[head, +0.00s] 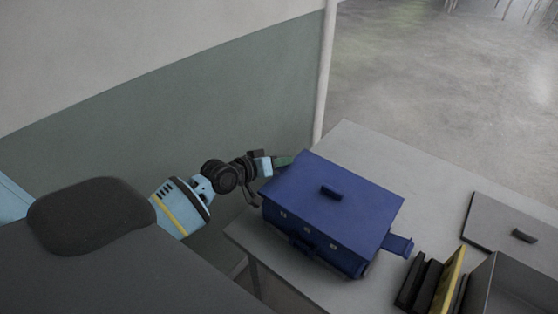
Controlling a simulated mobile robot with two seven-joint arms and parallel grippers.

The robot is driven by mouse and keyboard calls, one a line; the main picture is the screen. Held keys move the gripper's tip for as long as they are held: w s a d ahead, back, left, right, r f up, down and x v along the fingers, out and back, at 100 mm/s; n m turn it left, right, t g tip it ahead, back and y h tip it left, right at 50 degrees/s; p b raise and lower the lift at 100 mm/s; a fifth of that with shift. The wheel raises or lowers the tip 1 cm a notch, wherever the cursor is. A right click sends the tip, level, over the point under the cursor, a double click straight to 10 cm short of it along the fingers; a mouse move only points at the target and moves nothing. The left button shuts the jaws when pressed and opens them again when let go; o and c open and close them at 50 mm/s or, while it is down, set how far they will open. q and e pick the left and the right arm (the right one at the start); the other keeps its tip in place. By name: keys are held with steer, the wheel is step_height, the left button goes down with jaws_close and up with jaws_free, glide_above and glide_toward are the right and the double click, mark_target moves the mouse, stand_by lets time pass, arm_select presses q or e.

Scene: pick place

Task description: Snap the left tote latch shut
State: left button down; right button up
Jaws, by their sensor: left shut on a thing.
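A blue tote (325,235) stands on the grey table with its blue lid (350,187) on top and a dark handle on the lid. A blue latch flap (398,244) sticks out from its right side. My right gripper is not in view.
The grey table (385,160) has free room behind the tote. At the right are a grey lid (510,222) with a dark handle, an open grey box (515,290), and several upright dark and yellow items (450,275). A wall stands close behind my left arm.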

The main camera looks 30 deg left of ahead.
arm_select(q)
steer(key=c, duration=1.4)
jaws_free()
steer(key=shift+f, duration=0.1)
steer(key=shift+o, duration=0.4)
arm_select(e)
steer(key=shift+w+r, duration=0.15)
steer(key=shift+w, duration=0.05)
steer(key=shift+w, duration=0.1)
arm_select(q)
steer(key=shift+s, duration=0.1)
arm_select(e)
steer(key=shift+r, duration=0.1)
arm_select(q)
steer(key=shift+s, duration=0.2)
steer(key=v, duration=0.7)
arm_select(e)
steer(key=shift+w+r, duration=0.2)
arm_select(q)
steer(key=shift+s, duration=0.15)
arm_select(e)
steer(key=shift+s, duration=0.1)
